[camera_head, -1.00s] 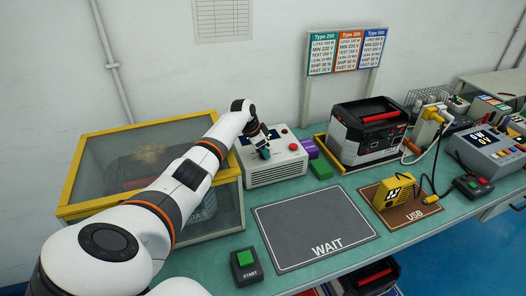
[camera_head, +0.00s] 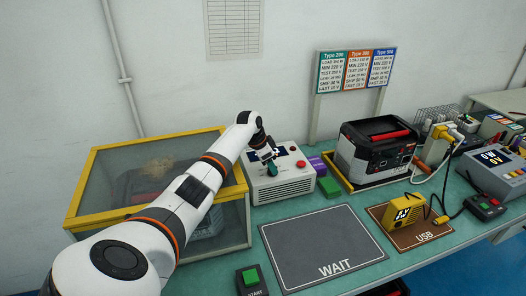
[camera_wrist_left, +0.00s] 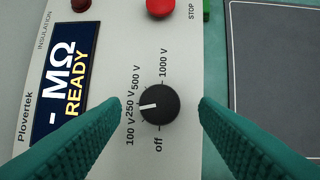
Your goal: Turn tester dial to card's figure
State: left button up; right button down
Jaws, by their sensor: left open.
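The tester (camera_head: 284,188) is a light grey box on the bench with a screen reading "- MΩ READY" (camera_wrist_left: 66,75) in the left wrist view. Its black dial (camera_wrist_left: 160,104) has a white pointer mark aimed left at "250 V", among off, 100, 250, 500 and 1000 V. My left gripper (camera_wrist_left: 160,112) is open, its teal fingers on either side of the dial with gaps visible. In the head view my left gripper (camera_head: 270,160) is over the tester's top and covers the dial. Cards for Type 200 (camera_head: 331,72), 300 (camera_head: 357,70) and 500 (camera_head: 382,67) stand behind; their figures are small.
A red STOP button (camera_wrist_left: 160,6) is beside the dial. A yellow-framed clear case (camera_head: 240,222) stands left of the tester. A black-and-grey power unit (camera_head: 376,150) stands to the right. The grey WAIT mat (camera_head: 320,245) is empty. A yellow device (camera_head: 403,209) sits on the USB mat.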

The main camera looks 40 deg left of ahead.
pick_arm(q)
jog(key=b+v, duration=0.1)
jog(key=v, duration=0.9)
jog(key=shift+b, duration=0.35)
pick_arm(e)
jog(key=shift+f, duration=0.9)
